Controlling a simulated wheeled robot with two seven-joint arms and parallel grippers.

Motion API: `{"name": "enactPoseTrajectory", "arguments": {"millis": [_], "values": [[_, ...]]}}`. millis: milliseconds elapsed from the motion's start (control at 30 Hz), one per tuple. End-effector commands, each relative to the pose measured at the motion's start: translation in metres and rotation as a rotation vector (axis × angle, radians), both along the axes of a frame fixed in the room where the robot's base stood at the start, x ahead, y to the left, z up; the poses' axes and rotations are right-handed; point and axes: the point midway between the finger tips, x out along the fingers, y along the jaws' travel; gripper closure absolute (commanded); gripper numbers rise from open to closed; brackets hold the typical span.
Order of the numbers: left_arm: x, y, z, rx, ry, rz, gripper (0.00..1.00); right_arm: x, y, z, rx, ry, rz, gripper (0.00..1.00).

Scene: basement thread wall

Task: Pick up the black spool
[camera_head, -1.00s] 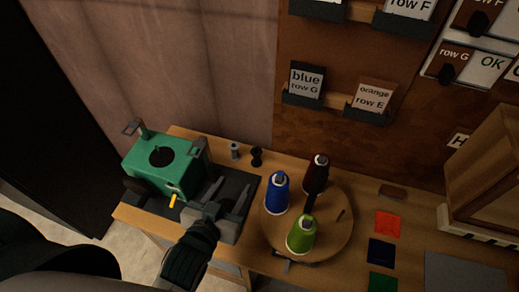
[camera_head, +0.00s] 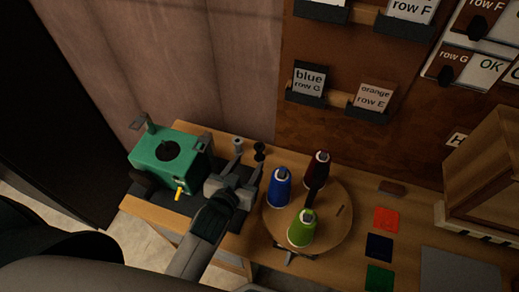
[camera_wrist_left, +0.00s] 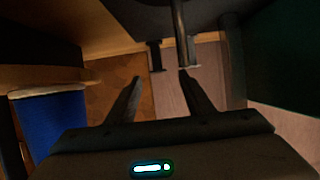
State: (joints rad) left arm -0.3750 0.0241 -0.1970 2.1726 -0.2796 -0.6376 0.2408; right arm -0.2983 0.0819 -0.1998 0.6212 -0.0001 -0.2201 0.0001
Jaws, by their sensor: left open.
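The black spool (camera_head: 259,151) stands upright near the back edge of the wooden bench, to the right of a grey spool (camera_head: 238,143). My left gripper (camera_head: 246,167) is open and empty, just in front of the two spools in the head view, with its fingers pointing toward the back wall. Its right finger appears close to the black spool; I cannot tell whether they touch. In the left wrist view the open fingers (camera_wrist_left: 161,80) show with dark upright shapes beyond them, and I cannot tell which is the black spool. My right gripper is not in view.
A green machine (camera_head: 168,154) stands left of my gripper. A round wooden turntable (camera_head: 334,230) with blue (camera_head: 278,188), dark red (camera_head: 317,171) and green (camera_head: 301,229) thread cones stands close on the right. The blue cone (camera_wrist_left: 52,128) is near in the wrist view.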

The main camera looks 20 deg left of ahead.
Motion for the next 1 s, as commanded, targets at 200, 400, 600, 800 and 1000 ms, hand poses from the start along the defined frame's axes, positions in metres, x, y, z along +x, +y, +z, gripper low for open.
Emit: {"name": "enactPoseTrajectory", "arguments": {"millis": [200,400,600,800,1000], "values": [[0.026,-0.001,-0.01,0.0,0.0,0.0,0.53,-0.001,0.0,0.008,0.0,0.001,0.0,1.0],[0.031,-0.001,-0.013,-0.001,0.0,0.0,0.53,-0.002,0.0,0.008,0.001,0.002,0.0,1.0],[0.031,-0.001,-0.013,-0.001,0.0,0.0,0.53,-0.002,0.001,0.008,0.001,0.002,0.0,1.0],[0.037,-0.003,-0.013,0.0,0.001,0.0,0.53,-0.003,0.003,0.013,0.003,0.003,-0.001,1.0],[0.058,-0.008,-0.018,0.0,0.001,0.0,0.53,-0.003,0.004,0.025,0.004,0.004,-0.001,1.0]]}}
